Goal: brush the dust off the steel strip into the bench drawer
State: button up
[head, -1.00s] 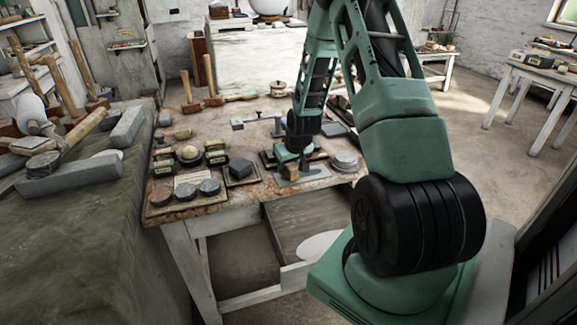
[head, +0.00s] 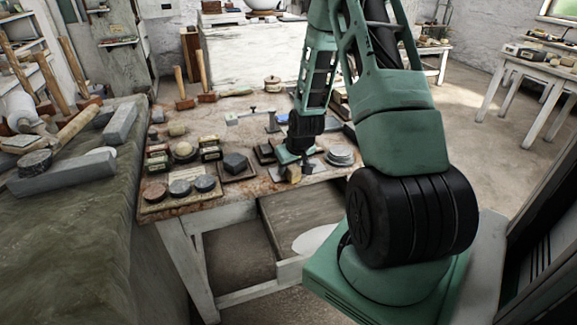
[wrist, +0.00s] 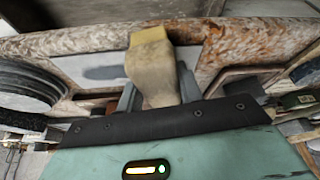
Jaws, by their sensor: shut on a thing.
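My gripper (wrist: 158,94) is shut on a brush (wrist: 158,76), a pale block with a yellowish end pointing away from my palm. The brush also shows below my gripper in the head view (head: 293,173), near the table's front edge. The grey steel strip (wrist: 75,62) lies flat on the bench, partly hidden behind the brush. A darker grey patch (wrist: 103,72) shows on it; I cannot tell whether it is dust or shadow. The bench drawer (head: 305,213) is pulled open below the front edge, and its visible floor looks bare.
A stack of grey discs (head: 340,155) stands right of my gripper. A dark faceted block (head: 236,164) on a tray and several round pots (head: 180,188) stand to the left. A white round shape (head: 312,240) overlaps the drawer's front right.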

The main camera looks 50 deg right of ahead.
jog(key=shift+w, duration=0.1)
jog(key=shift+w+d, duration=0.25)
jog(key=shift+w, duration=0.35)
jog(key=shift+w+d, duration=0.2)
jog(key=shift+w, duration=0.45)
jog(key=shift+w+d, duration=0.25)
jog(key=shift+w, duration=0.35)
jog(key=shift+w+r, duration=0.1)
jog(key=shift+d, duration=0.1)
jog(key=shift+r, duration=0.15)
jog(key=shift+s+a+r+p, duration=0.2)
jog(key=shift+s+r+p, duration=0.15)
jog(key=shift+s+p, duration=0.1)
jog(key=shift+s+a+r, duration=0.15)
jog(key=shift+s+a, duration=0.1)
jog(key=shift+s, duration=0.3)
jog(key=shift+r, duration=0.15)
